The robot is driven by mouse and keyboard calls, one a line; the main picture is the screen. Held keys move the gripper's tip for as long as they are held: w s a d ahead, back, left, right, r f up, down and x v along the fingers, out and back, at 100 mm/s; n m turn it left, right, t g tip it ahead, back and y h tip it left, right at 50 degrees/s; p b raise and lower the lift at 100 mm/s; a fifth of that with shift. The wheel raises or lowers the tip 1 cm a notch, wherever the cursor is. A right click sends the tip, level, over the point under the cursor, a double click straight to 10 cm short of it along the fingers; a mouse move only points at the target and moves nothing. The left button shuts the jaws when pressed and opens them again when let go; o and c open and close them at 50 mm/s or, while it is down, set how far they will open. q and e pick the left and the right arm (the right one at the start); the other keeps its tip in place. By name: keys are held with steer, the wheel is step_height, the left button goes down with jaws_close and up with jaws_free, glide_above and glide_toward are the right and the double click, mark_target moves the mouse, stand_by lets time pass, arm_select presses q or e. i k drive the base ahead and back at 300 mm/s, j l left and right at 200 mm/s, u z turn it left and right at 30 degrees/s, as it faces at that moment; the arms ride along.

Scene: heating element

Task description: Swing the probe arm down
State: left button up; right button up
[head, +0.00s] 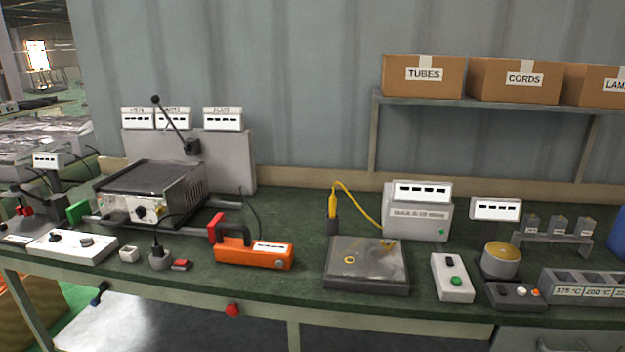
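The probe arm (173,121) is a thin dark rod with a black ball at its upper end. It is raised and tilts up to the left from a dark pivot block (191,147) on the front of a grey upright panel (228,160). The rod's ball end stands well above the dark flat top (150,177) of a metal heating unit, apart from it. Neither of my grippers is in view.
Three small displays, one of them at the right (222,118), top the panel. An orange tool (255,254), a grey plate (345,276) and a white control box (72,246) stand in front on the green bench. Cardboard boxes (423,84) sit on a shelf.

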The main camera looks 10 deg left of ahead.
mark_target(155, 99)
steer(key=i+j+z, duration=0.1)
steer(key=j+z, duration=0.15)
steer(key=j, duration=0.9)
steer(key=j+z, duration=0.25)
steer(key=j, duration=0.9)
steer(key=k+j+z, duration=0.2)
steer(key=j, duration=0.95)
steer(key=i+j, duration=0.05)
